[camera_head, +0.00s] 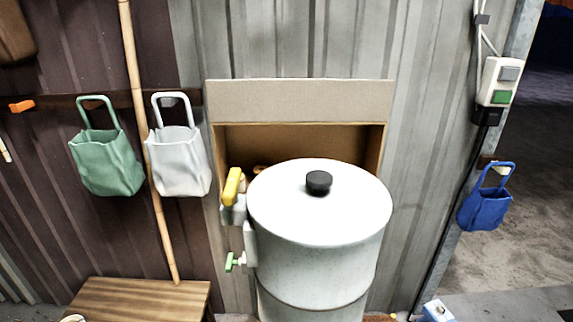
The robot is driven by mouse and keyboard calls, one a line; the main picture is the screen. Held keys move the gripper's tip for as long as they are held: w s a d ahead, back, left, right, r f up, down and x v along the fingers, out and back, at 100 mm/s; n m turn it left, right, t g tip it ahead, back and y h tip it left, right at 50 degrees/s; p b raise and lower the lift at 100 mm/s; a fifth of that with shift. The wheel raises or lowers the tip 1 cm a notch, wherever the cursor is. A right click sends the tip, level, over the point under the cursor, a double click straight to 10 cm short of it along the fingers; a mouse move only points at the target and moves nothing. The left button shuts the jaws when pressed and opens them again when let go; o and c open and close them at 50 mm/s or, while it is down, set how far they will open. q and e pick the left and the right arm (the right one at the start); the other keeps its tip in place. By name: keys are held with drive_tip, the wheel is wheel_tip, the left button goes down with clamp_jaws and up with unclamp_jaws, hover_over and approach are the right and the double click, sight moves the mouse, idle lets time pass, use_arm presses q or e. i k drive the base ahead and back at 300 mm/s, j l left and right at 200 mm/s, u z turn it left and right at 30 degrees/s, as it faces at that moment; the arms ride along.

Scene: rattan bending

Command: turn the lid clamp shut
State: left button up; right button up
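A grey-white metal drum (310,270) stands in front of a wooden alcove. Its pale round lid (290,205) lies flat on top and carries a black knob (318,183). A clamp with a yellow handle (232,186) sits at the lid's left edge, on a grey block. The yellow handle points upward with a slight tilt to the right. I cannot tell how the clamp meets the lid rim. A small green-handled valve (234,262) sits lower on the drum's left side. Neither of my grippers shows.
Green (105,160) and white (180,160) bags hang left of the drum, beside a bamboo pole (150,150). A wooden bench (140,300) stands lower left. A switch box (500,82) and blue bag (486,205) hang on the right. A small blue-and-white box (436,312) sits lower right.

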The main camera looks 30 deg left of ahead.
sight(230, 197)
drive_tip(key=k+j+u, duration=0.1)
drive_tip(key=u, duration=0.4)
drive_tip(key=j+u, duration=0.3)
drive_tip(key=u, duration=0.15)
